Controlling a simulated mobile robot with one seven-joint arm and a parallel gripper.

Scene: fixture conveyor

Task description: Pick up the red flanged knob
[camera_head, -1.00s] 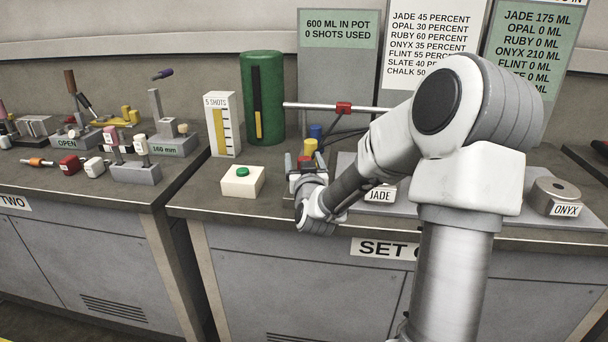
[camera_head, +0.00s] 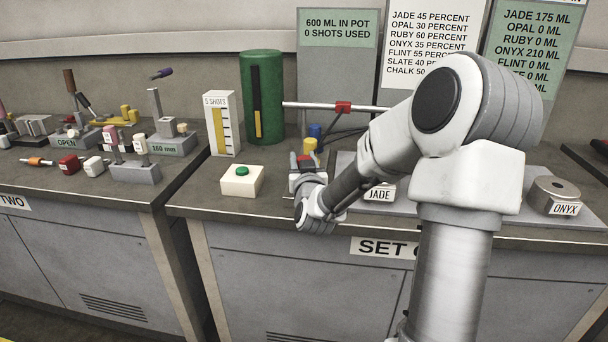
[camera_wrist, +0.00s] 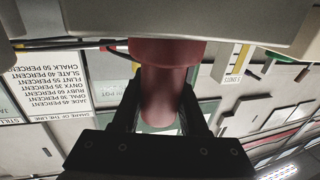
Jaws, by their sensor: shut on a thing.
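The red flanged knob (camera_wrist: 165,90) shows in the wrist view as a dull red cylinder with a wider flange at its upper end. My gripper (camera_wrist: 161,108) is shut on its narrower part, with one dark finger on each side. The flange meets or overlaps a large pale grey body (camera_wrist: 215,18) in the picture; I cannot tell whether they touch. In the head view my gripper (camera_head: 306,160) is above the front of the bench, and a small red patch of the knob (camera_head: 306,162) shows between the fingers. My wrist hides much of it.
A white box with a green button (camera_head: 242,180) stands left of my gripper. Yellow (camera_head: 310,146) and blue (camera_head: 315,131) pieces stand just behind it. A green cylinder (camera_head: 275,100) and the shots gauge (camera_head: 221,120) are farther back. The JADE block (camera_head: 379,194) is to the right.

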